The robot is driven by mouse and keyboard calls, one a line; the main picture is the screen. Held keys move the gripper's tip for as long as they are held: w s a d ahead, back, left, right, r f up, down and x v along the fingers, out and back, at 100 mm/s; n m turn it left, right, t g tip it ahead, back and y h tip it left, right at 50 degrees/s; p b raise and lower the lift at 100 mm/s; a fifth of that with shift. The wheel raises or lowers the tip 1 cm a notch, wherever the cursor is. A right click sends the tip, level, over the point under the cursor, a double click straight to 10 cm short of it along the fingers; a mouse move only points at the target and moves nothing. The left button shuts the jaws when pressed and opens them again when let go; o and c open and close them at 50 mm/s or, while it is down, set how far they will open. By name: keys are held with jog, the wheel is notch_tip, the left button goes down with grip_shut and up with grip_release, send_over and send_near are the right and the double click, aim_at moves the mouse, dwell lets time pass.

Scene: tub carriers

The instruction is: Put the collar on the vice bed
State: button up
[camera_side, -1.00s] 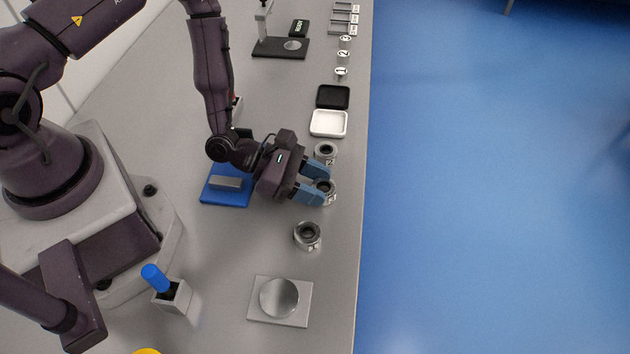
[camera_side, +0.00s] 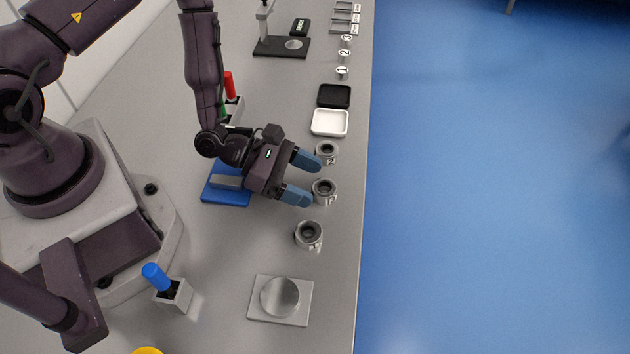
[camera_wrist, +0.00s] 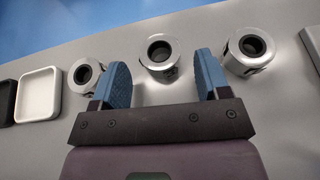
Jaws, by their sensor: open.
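Three grey ring-shaped collars with dark bores stand in a row near the table's right edge: a far one (camera_side: 326,151), a middle one (camera_side: 324,190) and a near one (camera_side: 308,235). I cannot tell which one the task means. My gripper (camera_side: 311,182) is open and empty, its blue fingers pointing at the middle collar, which stands just beyond the fingertips. In the wrist view the middle collar (camera_wrist: 160,55) shows between the two fingers, and the left finger partly covers the far collar (camera_wrist: 84,75). A blue base (camera_side: 228,198) with a grey block, perhaps the vice, lies partly under my wrist.
A square plate with a silver disc (camera_side: 280,297) lies at the front. A white tray (camera_side: 330,122) and a black tray (camera_side: 334,96) lie beyond the collars. A holder with a blue handle (camera_side: 157,277) stands front left. A dark stand (camera_side: 281,47) is at the back.

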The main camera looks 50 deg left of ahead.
notch_tip(320, 180, up, 15)
jog(key=s+d+m+g+h, duration=0.1)
jog(key=m+g+h, duration=0.15)
jog(key=m, duration=0.45)
jog(key=s+a+r+m+g+y, duration=0.2)
jog(key=s+r+m+y, duration=0.1)
jog(key=m, duration=0.4)
jog(key=s+a+r+m+g+y, duration=0.1)
jog(key=s+r+m+g+y, duration=0.2)
jog(key=s+r+m, duration=0.3)
notch_tip(320, 180, up, 2)
jog(key=shift+s+a+r+m+g, duration=0.15)
jog(key=shift+a+m+g, duration=0.25)
jog(key=shift+m, duration=0.7)
jog(key=shift+o, duration=0.5)
jog(key=s+a+r+m+t+y, duration=0.2)
jog(key=a+r+m+t+y, duration=0.2)
jog(key=a+r+t+y, duration=0.1)
jog(key=a+r+y, duration=0.1)
jog(key=a+r, duration=0.1)
jog(key=a, duration=0.1)
jog(key=shift+s+a+r+y, duration=0.25)
jog(key=shift+r+y, duration=0.05)
jog(key=shift+y, duration=0.05)
